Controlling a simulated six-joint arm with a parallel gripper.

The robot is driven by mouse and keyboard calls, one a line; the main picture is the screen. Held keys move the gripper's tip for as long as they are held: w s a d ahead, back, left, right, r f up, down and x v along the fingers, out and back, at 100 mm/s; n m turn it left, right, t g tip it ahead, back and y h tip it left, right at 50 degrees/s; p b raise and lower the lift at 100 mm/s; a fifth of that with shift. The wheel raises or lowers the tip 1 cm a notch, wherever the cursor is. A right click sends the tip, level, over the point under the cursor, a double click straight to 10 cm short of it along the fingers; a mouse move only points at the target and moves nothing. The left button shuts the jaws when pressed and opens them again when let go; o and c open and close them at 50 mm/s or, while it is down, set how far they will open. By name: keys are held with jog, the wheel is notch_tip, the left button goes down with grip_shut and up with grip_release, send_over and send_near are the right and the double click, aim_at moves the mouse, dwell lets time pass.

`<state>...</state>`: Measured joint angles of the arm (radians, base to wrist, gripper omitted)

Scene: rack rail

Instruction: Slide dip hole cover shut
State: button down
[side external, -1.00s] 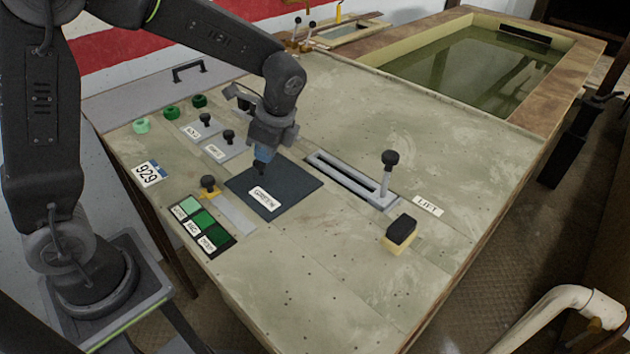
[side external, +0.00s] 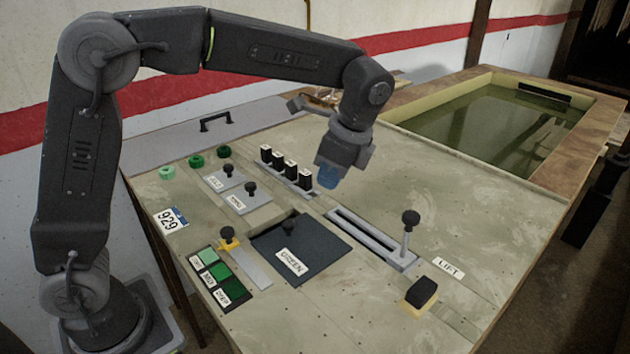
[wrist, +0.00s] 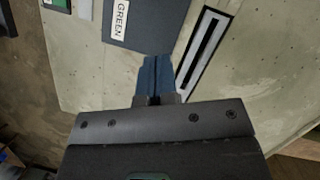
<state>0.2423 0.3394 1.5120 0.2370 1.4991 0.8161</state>
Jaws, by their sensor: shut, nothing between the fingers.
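The plate also shows at the top of the wrist view (wrist: 150,38). My gripper (side external: 327,182) is shut and empty, with blue fingers pointing down. It is above the panel, beyond the plate and apart from its knob. In the wrist view the closed fingertips (wrist: 156,62) overlap the plate's edge in the picture.
A slotted lever (side external: 410,222) stands right of the plate, near the LIFT label. A row of black switches (side external: 285,165) is just left of my gripper. Two small knobbed plates (side external: 240,195), a yellow-based knob (side external: 229,238) and green buttons (side external: 215,272) lie left. A water tank (side external: 490,125) is behind.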

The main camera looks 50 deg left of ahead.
jog(key=d, duration=0.2)
send_near(296, 236)
jog(key=f, duration=0.1)
jog(key=d+f, duration=0.1)
jog(key=w+d+f, duration=0.1)
jog(key=f, duration=0.1)
jog(key=shift+s+a, duration=0.25)
jog(key=shift+a, duration=0.3)
jog(key=shift+s+a, duration=0.25)
jog(key=shift+a, duration=0.3)
jog(key=shift+s+a+f, duration=0.15)
jog(key=shift+s+a, duration=0.15)
jog(key=shift+a, duration=0.25)
jog(key=shift+a, duration=2.5)
